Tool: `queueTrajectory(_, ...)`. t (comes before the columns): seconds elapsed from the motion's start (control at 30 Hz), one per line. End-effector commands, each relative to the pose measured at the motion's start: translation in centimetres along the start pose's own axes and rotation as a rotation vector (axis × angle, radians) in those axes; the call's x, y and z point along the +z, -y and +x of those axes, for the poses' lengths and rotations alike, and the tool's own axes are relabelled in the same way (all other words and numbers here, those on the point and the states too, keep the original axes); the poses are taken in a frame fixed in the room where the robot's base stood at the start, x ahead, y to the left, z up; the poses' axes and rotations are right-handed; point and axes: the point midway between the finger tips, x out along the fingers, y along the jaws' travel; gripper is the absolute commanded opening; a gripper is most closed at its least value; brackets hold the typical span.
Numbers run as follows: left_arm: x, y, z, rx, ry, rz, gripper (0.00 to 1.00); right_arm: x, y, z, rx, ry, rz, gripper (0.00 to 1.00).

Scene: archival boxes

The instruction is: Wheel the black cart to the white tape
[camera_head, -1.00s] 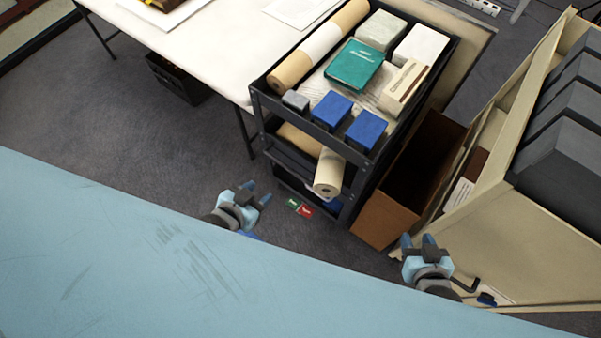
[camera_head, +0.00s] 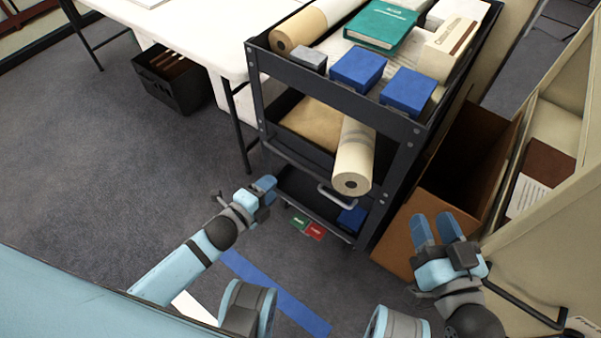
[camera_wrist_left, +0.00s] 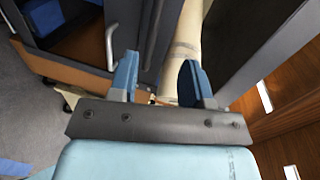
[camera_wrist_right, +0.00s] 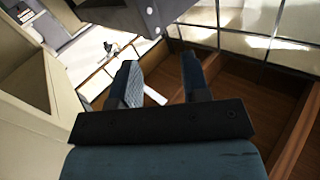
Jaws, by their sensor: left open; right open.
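The black cart (camera_head: 330,85) stands upright in the middle of the head view, loaded on its shelves, with a silver handle (camera_head: 338,198) on its near side. A white strip (camera_head: 193,308), possibly the white tape, lies on the floor at lower left, partly hidden by my arm and body. My left gripper (camera_head: 264,190) is open and empty, just left of the cart's near lower side, apart from the handle. My right gripper (camera_head: 437,232) is open and empty, right of the cart, in front of a brown box. Both pairs of fingers show apart in the wrist views.
A blue tape strip (camera_head: 275,292) runs across the floor. Green and red cards (camera_head: 306,228) lie by the cart's base. The open brown cardboard box (camera_head: 400,235) and beige cabinet (camera_head: 560,240) crowd the right. A white table (camera_head: 215,40) stands left. Carpet at left is free.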

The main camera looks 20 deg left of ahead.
Motion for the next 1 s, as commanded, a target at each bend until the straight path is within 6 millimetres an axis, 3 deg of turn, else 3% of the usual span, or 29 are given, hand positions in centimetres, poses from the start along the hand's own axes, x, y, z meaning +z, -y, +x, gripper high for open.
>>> queueTrajectory(0.03,0.1,-0.9,0.5,-0.007,-0.004,0.027,0.44,0.7,0.0,0.0,-0.004,-0.010,0.002,0.43)
queueTrajectory(0.37,0.1,-0.8,1.8,-0.015,-0.007,0.063,0.44,-0.1,0.3,0.1,-0.017,-0.042,0.008,0.43)
queueTrajectory(0.73,0.1,-0.8,9.3,-0.016,-0.008,0.062,0.44,-3.1,1.9,0.1,-0.084,-0.215,0.035,0.43)
queueTrajectory(1.0,0.0,-0.8,13.4,-0.014,-0.008,0.061,0.44,-1.9,1.9,0.3,-0.094,-0.179,0.042,0.43)
